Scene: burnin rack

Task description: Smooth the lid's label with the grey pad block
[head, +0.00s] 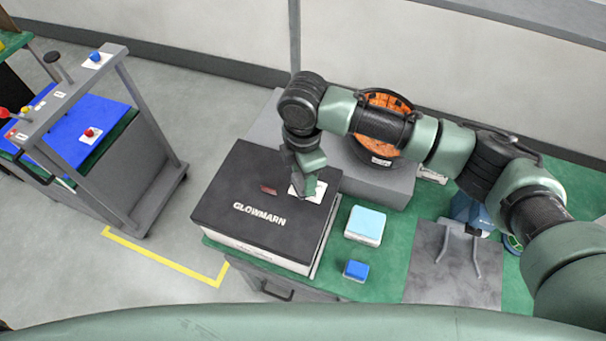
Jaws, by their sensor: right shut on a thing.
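The black lid (235,185) marked GLOWMARN sits on a white box at the left of the green bench. A white label (318,192) lies near the lid's right edge, partly hidden by my right gripper. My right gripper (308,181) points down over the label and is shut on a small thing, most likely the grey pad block. That block is mostly hidden by the fingers, and I cannot tell whether it touches the label. A small reddish-brown mark (268,190) shows on the lid left of the gripper. My left gripper is not in view.
A light blue block (366,224) and a smaller blue block (355,270) stand right of the box. A grey plate (430,285) lies further right. An orange and black reel (378,125) stands behind on a grey block. A cart (140,150) stands at left.

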